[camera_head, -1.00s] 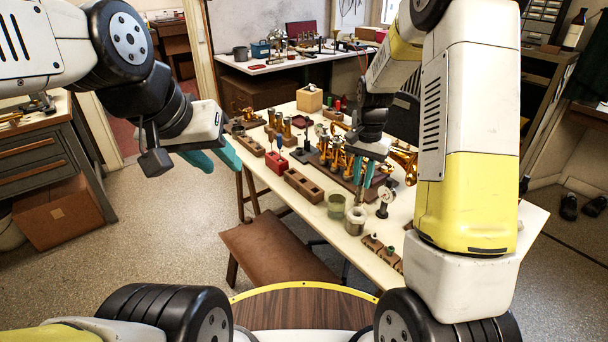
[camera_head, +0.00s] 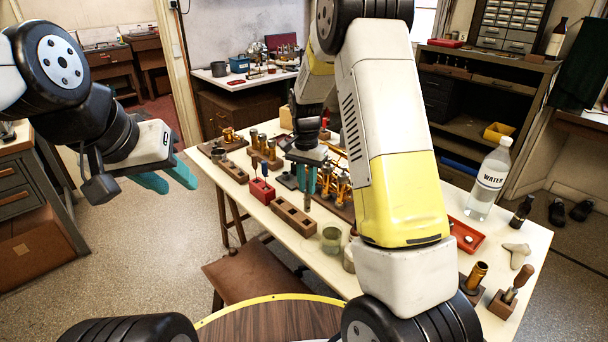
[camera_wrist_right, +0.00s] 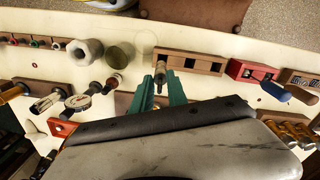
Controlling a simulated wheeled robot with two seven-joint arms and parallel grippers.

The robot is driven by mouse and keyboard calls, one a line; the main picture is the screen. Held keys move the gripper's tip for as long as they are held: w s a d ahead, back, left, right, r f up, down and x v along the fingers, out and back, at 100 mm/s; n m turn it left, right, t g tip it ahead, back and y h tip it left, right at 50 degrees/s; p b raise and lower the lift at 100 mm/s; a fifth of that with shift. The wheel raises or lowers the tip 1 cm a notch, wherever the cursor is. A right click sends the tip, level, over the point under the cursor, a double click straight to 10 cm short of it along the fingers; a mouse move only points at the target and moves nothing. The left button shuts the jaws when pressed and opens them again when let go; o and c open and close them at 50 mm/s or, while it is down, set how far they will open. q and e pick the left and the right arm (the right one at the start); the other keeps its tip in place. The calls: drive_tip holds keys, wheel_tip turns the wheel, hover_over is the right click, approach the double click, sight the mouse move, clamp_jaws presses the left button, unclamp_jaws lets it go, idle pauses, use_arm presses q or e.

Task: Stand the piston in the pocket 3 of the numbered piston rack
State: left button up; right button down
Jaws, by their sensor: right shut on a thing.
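The piston (camera_wrist_right: 161,76), a small grey cylinder, is between the teal fingers of my right gripper (camera_wrist_right: 160,92), which is shut on it. In the head view this gripper (camera_head: 306,183) points down near the back edge of the long brown wooden rack (camera_head: 280,206), and the piston's lower end (camera_head: 307,203) shows below the fingers. In the right wrist view the piston overlaps the left part of the rack (camera_wrist_right: 190,56), whose dark square pockets show. I cannot read pocket numbers or tell whether the piston is inside one. My left gripper (camera_head: 167,181) is open and empty, off the table's left side.
A red block (camera_head: 261,190) with tools stands left of the rack. A greenish glass jar (camera_head: 331,239) is close on its right. Brass pistons on stands (camera_head: 338,188) are behind my right gripper. A water bottle (camera_head: 489,180) and red tray (camera_head: 465,236) are at the right.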

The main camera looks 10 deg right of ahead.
sight(307, 211)
drive_tip(key=shift+w+f, duration=0.1)
drive_tip(key=shift+f, duration=1.8)
drive_tip(key=shift+f, duration=0.3)
drive_tip(key=shift+f, duration=1.85)
drive_tip(key=c, duration=1.2)
unclamp_jaws()
drive_tip(key=shift+c, duration=0.2)
drive_tip(key=shift+r, duration=0.1)
wheel_tip(307, 211, up, 6)
drive_tip(key=shift+w+a+r, duration=0.1)
drive_tip(key=shift+r, duration=0.7)
